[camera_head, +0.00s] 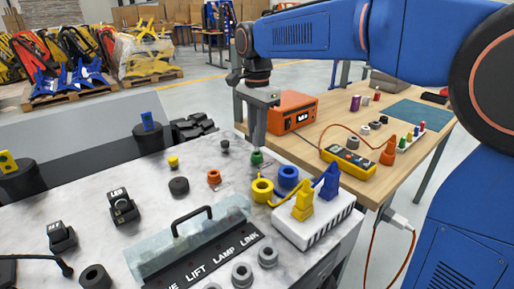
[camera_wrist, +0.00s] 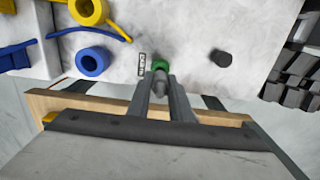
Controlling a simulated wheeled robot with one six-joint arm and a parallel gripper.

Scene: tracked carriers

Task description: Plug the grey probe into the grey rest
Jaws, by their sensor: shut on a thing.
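My gripper (camera_head: 257,143) points down over the far right part of the marbled worktop. In the wrist view its fingers (camera_wrist: 162,98) are closed around a slim grey piece (camera_wrist: 160,87), which looks like the grey probe. A green ring-like piece (camera_head: 256,158) lies right at the fingertips; it also shows in the wrist view (camera_wrist: 160,65). I cannot tell whether the grey piece touches it or is above it. Two grey rings (camera_head: 242,273) (camera_head: 268,256) stand at the worktop's front. Which thing is the grey rest is not clear.
A small dark post (camera_head: 226,145) is just left. A clear cover with a black handle (camera_head: 191,219) is in front. A wooden table (camera_head: 335,110) adjoins behind.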

